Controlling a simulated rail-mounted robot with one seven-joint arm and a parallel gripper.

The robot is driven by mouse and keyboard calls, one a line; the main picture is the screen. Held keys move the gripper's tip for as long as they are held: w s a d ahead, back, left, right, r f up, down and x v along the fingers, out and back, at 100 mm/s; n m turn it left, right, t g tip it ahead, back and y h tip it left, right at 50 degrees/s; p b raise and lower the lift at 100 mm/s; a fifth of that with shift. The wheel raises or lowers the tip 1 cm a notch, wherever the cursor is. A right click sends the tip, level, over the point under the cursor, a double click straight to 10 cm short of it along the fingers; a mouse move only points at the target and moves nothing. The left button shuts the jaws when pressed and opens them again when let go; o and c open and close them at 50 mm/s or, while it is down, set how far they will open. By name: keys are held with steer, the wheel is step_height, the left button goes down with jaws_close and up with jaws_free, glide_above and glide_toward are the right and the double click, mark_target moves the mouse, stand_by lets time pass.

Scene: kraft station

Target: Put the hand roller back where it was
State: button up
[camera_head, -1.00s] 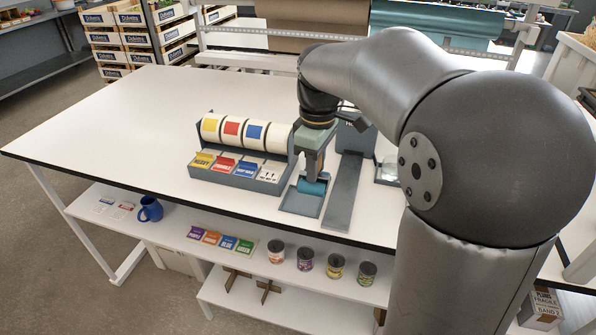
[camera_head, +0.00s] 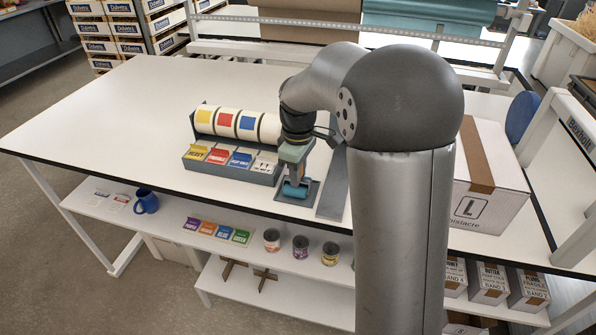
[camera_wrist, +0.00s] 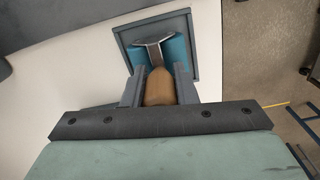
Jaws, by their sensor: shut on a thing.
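The hand roller (camera_head: 295,190) has a teal cylinder, and in the wrist view its tan handle (camera_wrist: 160,88) and metal frame also show. My gripper (camera_head: 294,176) is shut on the handle, with one grey finger on each side of it. The teal roller (camera_wrist: 176,50) is over a small square grey tray (camera_wrist: 192,30), inside its rim as seen in the wrist view. I cannot tell whether the roller touches the tray floor. In the head view the tray (camera_head: 308,198) lies near the table's front edge, partly hidden by the roller.
A label dispenser (camera_head: 235,165) with coloured rolls and cards stands left of the tray. A long grey bar (camera_head: 333,190) lies right of it. A large box marked L (camera_head: 490,200) sits further right. The white table (camera_head: 120,110) is clear at left.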

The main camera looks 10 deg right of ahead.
steer(key=shift+f, duration=0.15)
steer(key=o, duration=0.8)
steer(key=shift+o, duration=0.2)
step_height(320, 180, up, 12)
steer(key=shift+r, duration=0.15)
steer(key=s+f+m, duration=0.5)
steer(key=s+f, duration=0.1)
steer(key=s, duration=0.7)
steer(key=s+f+m, duration=0.5)
steer(key=s+f, duration=0.1)
steer(key=s, duration=0.7)
steer(key=shift+s+a+f+t, duration=0.15)
steer(key=shift+s+a+t, duration=0.1)
steer(key=shift+a+t, duration=0.05)
